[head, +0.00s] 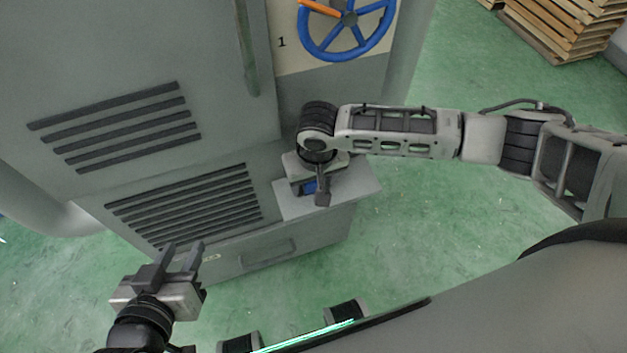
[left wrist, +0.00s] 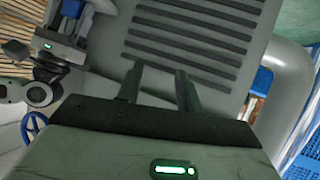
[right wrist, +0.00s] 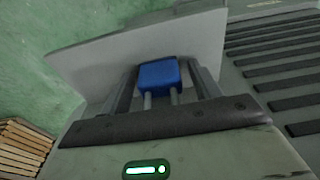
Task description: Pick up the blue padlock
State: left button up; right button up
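The blue padlock (right wrist: 159,76) lies on a light grey shelf (right wrist: 190,38), its metal shackle legs pointing toward my right gripper. My right gripper (right wrist: 165,80) is open, with one finger on each side of the padlock; a gap shows at the right finger. In the head view the padlock (head: 309,187) is mostly hidden by my right gripper (head: 313,189). It also shows at the top of the left wrist view (left wrist: 72,9). My left gripper (head: 182,250) is open and empty, low at the left in front of the cabinet.
A grey cabinet (head: 225,135) with dark vent slots fills the left and middle. A blue handwheel (head: 347,52) with an orange handle is above the shelf. A drawer handle (head: 268,253) sits below it. Wooden pallets (head: 560,28) stand at the far right. Green floor is open around.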

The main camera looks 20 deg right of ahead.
jog(key=c, duration=0.9)
jog(key=shift+r, duration=0.15)
jog(key=shift+r, duration=0.25)
notch_tip(320, 180, up, 2)
jog(key=shift+r+p, duration=0.2)
jog(key=shift+p, duration=0.35)
pick_arm(q)
jog(key=r+p, duration=0.1)
jog(key=p, duration=0.2)
jog(key=shift+a+r, duration=0.1)
jog(key=shift+r, duration=0.3)
pick_arm(e)
jog(key=s+d+r, duration=0.2)
jog(key=s+r, duration=0.1)
jog(key=s, duration=0.1)
jog(key=s+d+r, duration=0.3)
jog(key=s, duration=0.1)
jog(key=s+d+r, duration=0.2)
jog(key=s+r, duration=0.2)
jog(key=shift+d, duration=0.2)
